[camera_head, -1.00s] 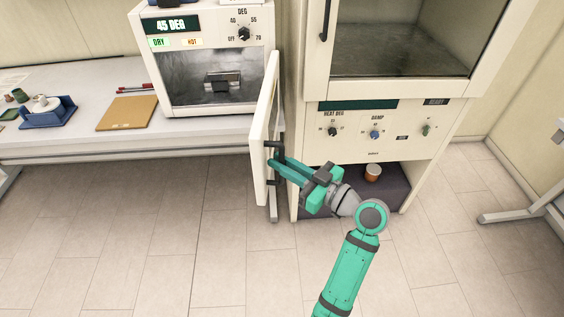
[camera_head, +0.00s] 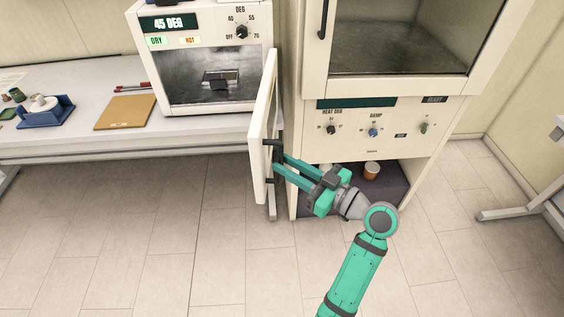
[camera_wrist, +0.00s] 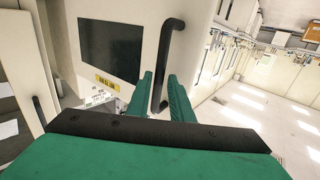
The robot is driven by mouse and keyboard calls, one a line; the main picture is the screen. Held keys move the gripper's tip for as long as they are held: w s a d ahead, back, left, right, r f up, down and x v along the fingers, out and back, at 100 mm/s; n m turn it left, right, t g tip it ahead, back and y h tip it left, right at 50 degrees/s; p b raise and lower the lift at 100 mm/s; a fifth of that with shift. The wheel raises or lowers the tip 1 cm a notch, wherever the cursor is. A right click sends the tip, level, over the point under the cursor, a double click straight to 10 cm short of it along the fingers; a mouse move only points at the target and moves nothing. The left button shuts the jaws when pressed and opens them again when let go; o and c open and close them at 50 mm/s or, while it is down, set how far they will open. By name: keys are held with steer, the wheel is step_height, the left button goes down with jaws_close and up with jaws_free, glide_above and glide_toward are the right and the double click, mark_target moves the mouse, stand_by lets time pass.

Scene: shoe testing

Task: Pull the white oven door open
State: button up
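The white oven (camera_head: 215,84) stands on the bench with its dark chamber exposed. Its white door (camera_head: 263,135) is swung wide open, standing out from the oven's right side. The black bar handle (camera_head: 277,146) is on the door's outer face, at the right. My gripper (camera_head: 280,164) is at the handle with its fingers parted. In the wrist view, the door's outer face (camera_wrist: 150,45) has a dark panel and a yellow label. The handle (camera_wrist: 165,50) runs between my two fingers, with a visible gap around it.
A tall white cabinet (camera_head: 385,135) with knobs stands right of the door. An orange-brown cup (camera_head: 371,171) sits in its low opening. The bench (camera_head: 75,115) holds a tan board (camera_head: 125,112) and a blue fixture (camera_head: 45,110). The floor in front is clear.

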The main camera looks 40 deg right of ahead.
steer(key=v, duration=0.8)
steer(key=w+a+f+m+g+h, duration=0.1)
steer(key=w+a+f+m+h, duration=0.15)
steer(key=f, duration=0.45)
steer(key=w+a+f+m+h, duration=0.1)
steer(key=w+a+f+m, duration=0.15)
steer(key=f, duration=0.35)
steer(key=s+a+f+m+g+h, duration=0.3)
steer(key=s+a+f, duration=0.1)
steer(key=a+f, duration=0.7)
steer(key=s+a+f+h, duration=0.1)
steer(key=s+a+f, duration=0.3)
steer(key=s+a, duration=0.45)
steer(key=s+a+r+n+t+y, duration=0.2)
steer(key=s+a+r+n, duration=0.2)
steer(key=s+a+r, duration=0.4)
steer(key=s+a, duration=0.1)
steer(key=s, duration=0.2)
steer(key=shift+s+a+r+n, duration=0.2)
steer(key=shift+s+r+n, duration=0.1)
steer(key=shift+r+n, duration=0.1)
